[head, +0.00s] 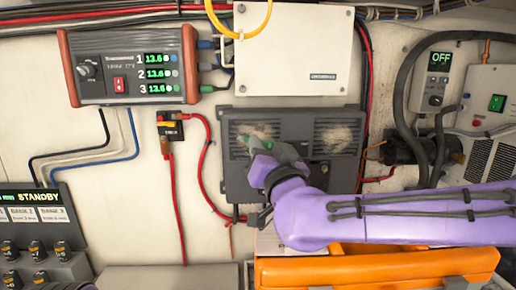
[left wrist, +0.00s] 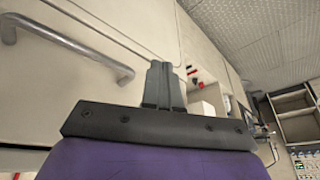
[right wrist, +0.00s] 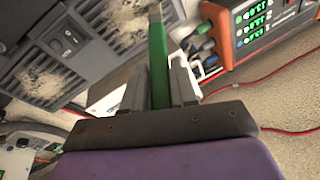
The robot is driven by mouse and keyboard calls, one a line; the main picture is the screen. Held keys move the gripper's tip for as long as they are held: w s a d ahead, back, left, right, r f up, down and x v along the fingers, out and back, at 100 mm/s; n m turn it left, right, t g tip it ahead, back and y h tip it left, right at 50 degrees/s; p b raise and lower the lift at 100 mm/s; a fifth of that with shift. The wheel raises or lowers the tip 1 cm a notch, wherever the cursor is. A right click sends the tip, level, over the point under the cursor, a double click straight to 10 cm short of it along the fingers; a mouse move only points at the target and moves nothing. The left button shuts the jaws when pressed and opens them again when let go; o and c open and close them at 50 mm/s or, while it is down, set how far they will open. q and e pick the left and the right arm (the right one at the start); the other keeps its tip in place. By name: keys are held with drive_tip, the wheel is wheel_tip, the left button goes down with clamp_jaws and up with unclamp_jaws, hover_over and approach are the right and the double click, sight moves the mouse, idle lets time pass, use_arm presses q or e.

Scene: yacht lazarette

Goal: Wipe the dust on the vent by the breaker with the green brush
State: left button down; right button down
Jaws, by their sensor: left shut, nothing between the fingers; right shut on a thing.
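The dark grey vent panel (head: 288,180) is on the wall with two slatted grilles. Pale dust lies on the left grille (head: 240,150), the one nearer the breaker (head: 171,127), and on the right grille (head: 335,138). My right gripper (head: 265,168) is in front of the left grille, shut on the green brush (head: 287,153). In the right wrist view the brush's green handle (right wrist: 159,70) stands between the fingers, pointing toward the dusty grille (right wrist: 122,22). I cannot tell whether its bristles touch the vent. My left gripper (left wrist: 163,85) is shut and empty, away from the vent.
A three-channel display unit (head: 130,65) is at upper left, a white box (head: 294,48) above the vent. Red cables (head: 209,165) run between breaker and vent. An orange case (head: 375,268) sits below. Hoses and a charger-like unit (head: 490,125) are at right. A handrail (left wrist: 80,45) is near my left gripper.

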drive_tip(key=d+r, duration=0.1)
drive_tip(key=d, duration=0.7)
drive_tip(key=shift+a+p, duration=0.85)
drive_tip(key=shift+a, duration=3.8)
